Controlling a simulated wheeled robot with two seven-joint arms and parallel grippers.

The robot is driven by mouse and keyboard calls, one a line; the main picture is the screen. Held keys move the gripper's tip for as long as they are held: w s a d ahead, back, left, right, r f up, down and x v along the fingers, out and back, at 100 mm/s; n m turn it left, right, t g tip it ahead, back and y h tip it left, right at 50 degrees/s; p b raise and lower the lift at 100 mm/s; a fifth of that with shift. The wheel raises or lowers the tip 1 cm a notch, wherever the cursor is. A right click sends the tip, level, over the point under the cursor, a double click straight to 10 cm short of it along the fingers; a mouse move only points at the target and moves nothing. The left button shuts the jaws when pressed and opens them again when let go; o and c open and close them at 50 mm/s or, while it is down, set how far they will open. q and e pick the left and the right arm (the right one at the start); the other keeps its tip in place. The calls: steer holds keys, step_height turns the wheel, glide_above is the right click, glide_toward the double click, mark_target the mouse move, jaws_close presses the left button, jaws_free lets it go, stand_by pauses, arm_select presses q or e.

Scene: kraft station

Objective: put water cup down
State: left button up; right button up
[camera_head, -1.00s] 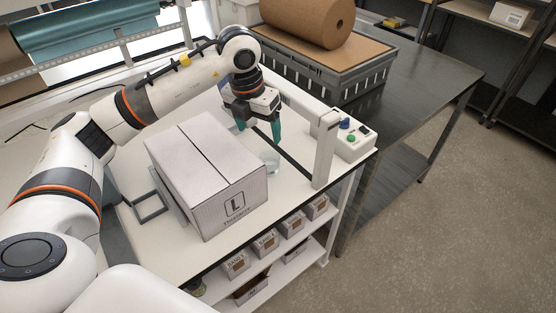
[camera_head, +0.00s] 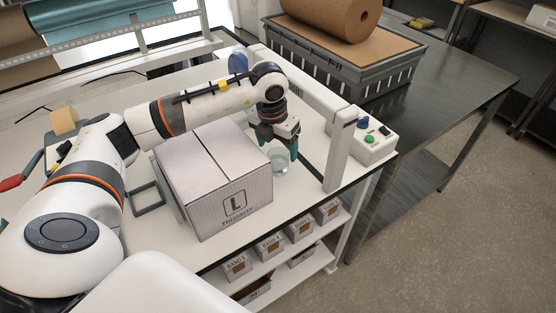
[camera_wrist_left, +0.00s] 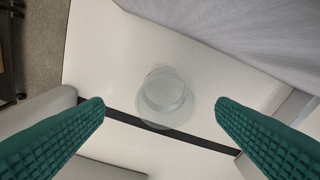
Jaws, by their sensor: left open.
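The water cup (camera_head: 279,162) is a clear, see-through cup standing on the white table behind and to the right of the large box. It also shows in the left wrist view (camera_wrist_left: 165,97), seen from above, near a dark strip in the tabletop. My left gripper (camera_head: 280,150) is above the cup with its green fingers pointing down. In the left wrist view the two fingers (camera_wrist_left: 160,112) are wide apart, with the cup between and beyond them and a gap on both sides. My right gripper is in neither view.
A large grey-white box (camera_head: 215,180) marked L stands just left of the cup. A white post (camera_head: 338,150) and a control box with buttons (camera_head: 372,145) are to the right. Small boxes (camera_head: 270,245) fill the shelf below. A grey crate (camera_head: 345,75) bears a brown roll.

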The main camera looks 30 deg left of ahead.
mark_target(278, 156)
arm_select(q)
steer(key=shift+w+f+p, duration=0.3)
steer(key=shift+f+p, duration=0.05)
steer(key=shift+f, duration=0.3)
steer(key=f, duration=0.1)
steer(key=f+p, duration=0.2)
steer(key=shift+w+a+f, duration=0.25)
steer(key=shift+w+a, duration=0.05)
steer(key=shift+w, duration=0.05)
steer(key=shift+w+f, duration=0.1)
steer(key=shift+f, duration=0.45)
steer(key=c, duration=1.2)
steer(key=shift+r, duration=0.15)
